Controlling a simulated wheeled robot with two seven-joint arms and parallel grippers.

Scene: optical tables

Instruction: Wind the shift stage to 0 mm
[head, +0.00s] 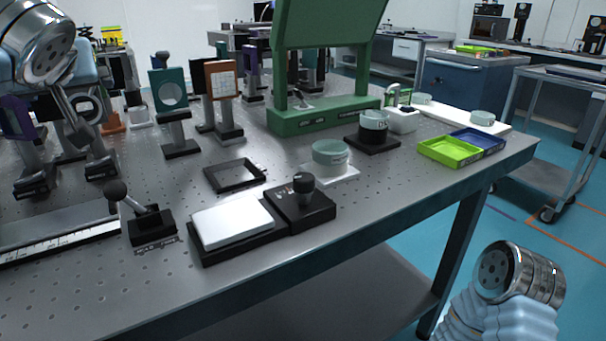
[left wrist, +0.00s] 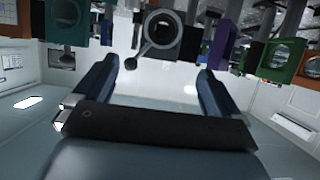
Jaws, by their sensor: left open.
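What looks like the shift stage (head: 300,210) lies near the front edge of the optical table (head: 400,190) in the head view. It has a white plate (head: 232,222) on a low black base and an upright dark knob (head: 303,184) on the black block at its right end. I cannot read any scale or position on it. My left gripper (left wrist: 157,66) is open and empty in the left wrist view, its dark fingers apart. The knob is not between them. My right gripper is out of view; only my right arm shows.
A ball-ended lever on a black base (head: 152,228) stands left of the stage. A dark square frame (head: 235,176) lies behind it. A pale round dish (head: 331,153) and green tray (head: 450,150) sit right. Upright optics mounts (head: 172,105) crowd the left back.

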